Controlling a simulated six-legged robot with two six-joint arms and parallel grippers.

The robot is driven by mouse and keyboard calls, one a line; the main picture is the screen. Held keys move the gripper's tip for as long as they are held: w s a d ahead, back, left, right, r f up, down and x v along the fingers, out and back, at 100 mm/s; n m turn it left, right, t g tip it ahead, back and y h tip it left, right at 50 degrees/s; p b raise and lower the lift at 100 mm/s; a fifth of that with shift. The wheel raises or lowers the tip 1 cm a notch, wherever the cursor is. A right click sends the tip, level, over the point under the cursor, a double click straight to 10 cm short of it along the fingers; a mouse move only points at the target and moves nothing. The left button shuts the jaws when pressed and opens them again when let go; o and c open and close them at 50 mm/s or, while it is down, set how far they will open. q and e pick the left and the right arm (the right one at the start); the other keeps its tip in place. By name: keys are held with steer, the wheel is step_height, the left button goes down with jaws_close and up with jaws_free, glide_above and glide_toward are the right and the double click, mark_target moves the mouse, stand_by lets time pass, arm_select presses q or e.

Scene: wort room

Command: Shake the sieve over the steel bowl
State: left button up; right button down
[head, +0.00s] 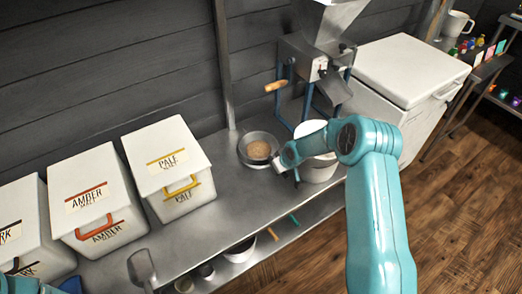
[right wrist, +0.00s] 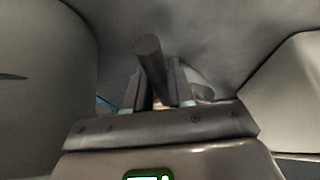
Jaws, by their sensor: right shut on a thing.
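In the head view a round grey sieve (head: 258,149) with tan grain in it is at the steel counter, left of the white bucket. I cannot make out the steel bowl apart from it. My right gripper (head: 284,165) is at the sieve's right edge. In the right wrist view a dark round handle (right wrist: 150,62) stands between the two fingers of my right gripper (right wrist: 154,95), which is shut on it. Only a bit of teal at the lower left belongs to my left arm; its gripper is out of view.
The white bucket (head: 318,170) stands right beside my right gripper. A grain mill (head: 318,65) with a wooden-handled crank is behind. Lidded malt bins, such as the pale one (head: 167,165), line the left. A white chest (head: 410,70) is at right. Bare counter (head: 222,205) lies in front.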

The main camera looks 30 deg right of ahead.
steer(key=shift+r+p, duration=1.3)
steer(key=shift+r, duration=1.25)
steer(key=c, duration=1.8)
jaws_free()
jaws_close()
steer(key=shift+f, duration=0.1)
steer(key=b, duration=0.3)
steer(key=shift+a+f+b, duration=0.2)
steer(key=shift+a+b, duration=0.1)
steer(key=shift+a+m+t+h+b, duration=0.45)
steer(key=shift+a+m+b, duration=0.45)
steer(key=shift+b, duration=4.6)
